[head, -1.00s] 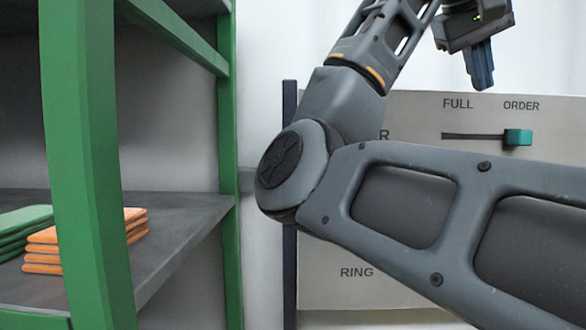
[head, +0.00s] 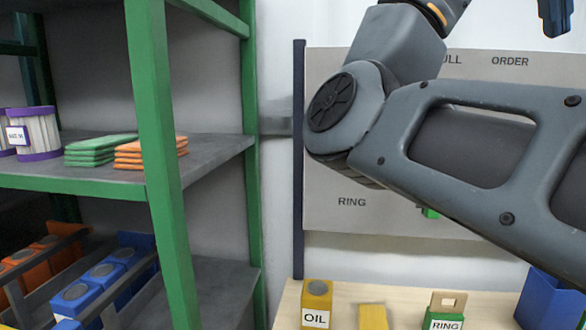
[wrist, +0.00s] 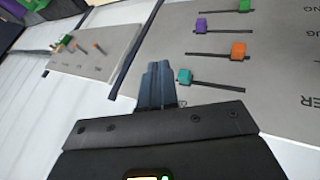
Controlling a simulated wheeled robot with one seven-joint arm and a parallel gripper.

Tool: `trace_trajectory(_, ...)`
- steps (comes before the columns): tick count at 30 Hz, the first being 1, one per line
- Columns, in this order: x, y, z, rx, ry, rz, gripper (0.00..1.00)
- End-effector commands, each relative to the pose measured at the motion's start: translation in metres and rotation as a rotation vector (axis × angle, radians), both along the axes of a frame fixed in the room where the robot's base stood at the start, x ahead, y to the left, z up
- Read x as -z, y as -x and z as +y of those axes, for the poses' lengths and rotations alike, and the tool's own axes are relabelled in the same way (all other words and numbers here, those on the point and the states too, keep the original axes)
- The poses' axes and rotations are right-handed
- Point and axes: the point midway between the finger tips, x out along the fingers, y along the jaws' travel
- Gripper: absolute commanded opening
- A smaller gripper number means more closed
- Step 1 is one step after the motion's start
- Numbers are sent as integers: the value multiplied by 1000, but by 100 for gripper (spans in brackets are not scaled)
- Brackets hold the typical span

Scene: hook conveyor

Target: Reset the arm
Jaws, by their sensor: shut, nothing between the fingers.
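My gripper (head: 554,16) shows at the top right edge of the head view, where only its finger ends are in frame. In the wrist view my gripper (wrist: 157,84) is shut, its two dark fingers side by side with nothing between them. It is in front of the grey slider panel (wrist: 222,62) and apart from the sliders as far as I can tell. My arm crosses the right half of the head view and hides much of the panel (head: 345,215).
A green-framed shelf (head: 165,170) at left holds green (head: 100,150) and orange (head: 150,152) stacks. Below the panel, a table (head: 290,305) carries a yellow OIL box (head: 317,303), a RING box (head: 443,312) and a blue bin (head: 550,300). A pegged board (wrist: 82,50) shows in the wrist view.

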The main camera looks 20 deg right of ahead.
Motion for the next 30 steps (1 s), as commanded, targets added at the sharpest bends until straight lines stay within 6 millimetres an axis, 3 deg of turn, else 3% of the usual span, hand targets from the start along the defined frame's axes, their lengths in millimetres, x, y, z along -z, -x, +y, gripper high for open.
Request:
trace_trajectory(11, 18, -13, -7, 2, 86, 33, 0)
trace_trajectory(20, 48, -34, -17, -9, 226, 79, 0)
trace_trajectory(30, 119, -77, -27, -102, 529, 142, 0)
